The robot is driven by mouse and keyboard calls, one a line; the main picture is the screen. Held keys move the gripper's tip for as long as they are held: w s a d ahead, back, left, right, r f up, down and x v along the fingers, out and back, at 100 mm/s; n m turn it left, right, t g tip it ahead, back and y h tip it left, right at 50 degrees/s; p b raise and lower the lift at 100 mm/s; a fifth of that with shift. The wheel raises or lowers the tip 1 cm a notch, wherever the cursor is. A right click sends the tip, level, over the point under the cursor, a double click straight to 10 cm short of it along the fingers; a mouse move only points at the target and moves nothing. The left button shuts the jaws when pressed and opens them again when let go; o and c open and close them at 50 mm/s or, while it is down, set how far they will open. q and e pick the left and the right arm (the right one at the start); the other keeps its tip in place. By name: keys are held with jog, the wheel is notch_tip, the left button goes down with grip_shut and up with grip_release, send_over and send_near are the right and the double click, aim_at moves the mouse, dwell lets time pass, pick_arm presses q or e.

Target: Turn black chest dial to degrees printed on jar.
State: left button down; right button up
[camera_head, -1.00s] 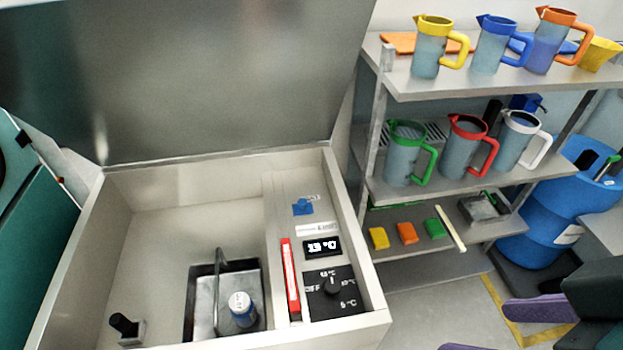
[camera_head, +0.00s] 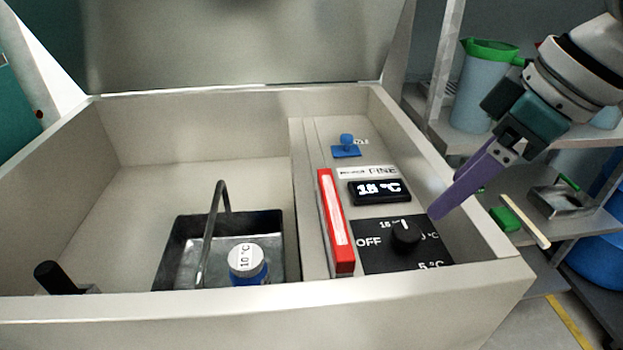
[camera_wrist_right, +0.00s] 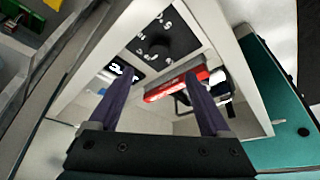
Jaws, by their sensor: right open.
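The black dial (camera_head: 407,234) sits on a black panel on the chest's right ledge. The panel is marked OFF, 15, a partly hidden °C mark and 5 °C. The dial's pointer appears to face the 15 mark. The jar (camera_head: 247,262) has a white lid printed 10 °C and a blue body, and stands in a metal tray in the chest. My right gripper (camera_head: 437,210) is just above and right of the dial, not touching it. In the right wrist view its purple fingers (camera_wrist_right: 160,80) are open and empty, with the dial (camera_wrist_right: 158,45) beyond their tips. My left gripper is out of view.
A display (camera_head: 380,191) seems to read 15 °C. A red bar (camera_head: 336,222) stands left of the dial panel, and a blue part (camera_head: 346,148) is behind the display. The chest lid (camera_head: 240,45) is raised. Shelves with pitchers stand at the right.

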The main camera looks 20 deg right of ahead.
aim_at(407, 231)
jog(key=b+x, duration=0.2)
jog(key=x, duration=0.8)
jog(key=shift+d, duration=0.1)
grip_shut()
dwell(0.4)
